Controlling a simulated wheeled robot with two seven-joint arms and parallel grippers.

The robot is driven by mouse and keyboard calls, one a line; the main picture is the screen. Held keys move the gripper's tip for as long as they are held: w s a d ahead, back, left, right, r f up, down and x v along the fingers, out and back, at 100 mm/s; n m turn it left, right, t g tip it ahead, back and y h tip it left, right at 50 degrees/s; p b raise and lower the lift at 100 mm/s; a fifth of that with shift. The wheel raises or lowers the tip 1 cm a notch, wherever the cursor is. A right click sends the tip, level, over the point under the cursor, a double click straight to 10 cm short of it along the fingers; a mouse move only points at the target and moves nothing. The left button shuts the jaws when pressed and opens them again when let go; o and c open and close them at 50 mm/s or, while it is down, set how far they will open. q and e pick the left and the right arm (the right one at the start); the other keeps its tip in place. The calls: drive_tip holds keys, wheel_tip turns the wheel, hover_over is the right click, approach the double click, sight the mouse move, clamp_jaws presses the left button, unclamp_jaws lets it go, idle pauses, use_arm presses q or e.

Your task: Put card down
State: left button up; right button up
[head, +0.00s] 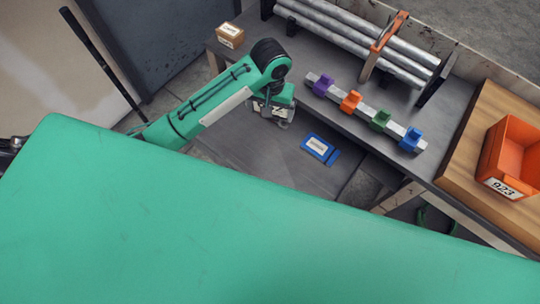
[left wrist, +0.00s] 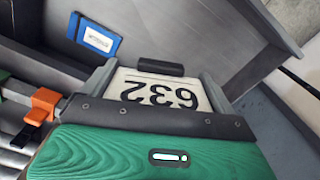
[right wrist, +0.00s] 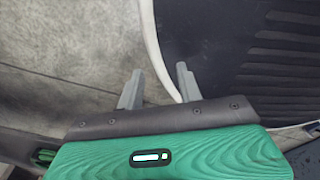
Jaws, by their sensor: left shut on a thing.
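A white card marked 632 (left wrist: 160,93) is between the fingers of my left gripper (left wrist: 158,80), with a dark bar along its far edge. The gripper is shut on the card. In the head view my left gripper (head: 272,108) hangs near the front edge of the grey bench (head: 300,98), left of the colored clips. The card is only partly visible there. My right gripper (right wrist: 158,85) shows only in the right wrist view; its fingers stand apart with nothing between them.
A blue labeled plate (head: 319,148) lies on a lower grey surface. A metal bar with purple, orange, green and blue clips (head: 413,140) lies on the bench. Behind it are pipes (head: 345,40). An orange bin marked 923 (head: 512,150) and a small box (head: 230,35) stand at the sides.

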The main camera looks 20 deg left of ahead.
use_arm(q)
hover_over(270, 150)
wheel_tip(270, 150, down, 8)
wheel_tip(270, 150, down, 8)
drive_tip(key=shift+s, duration=0.1)
drive_tip(key=shift+f, duration=0.95)
wheel_tip(270, 150, down, 2)
drive_tip(key=shift+f+b, duration=0.15)
drive_tip(key=shift+b, duration=0.15)
drive_tip(key=shift+f, duration=0.45)
drive_tip(key=o, duration=0.7)
drive_tip(key=shift+a+r, duration=0.1)
drive_tip(key=shift+r, duration=0.35)
wheel_tip(270, 150, up, 11)
drive_tip(key=shift+r, duration=0.2)
use_arm(e)
drive_tip(key=shift+w+a, duration=0.2)
drive_tip(key=shift+w, duration=0.6)
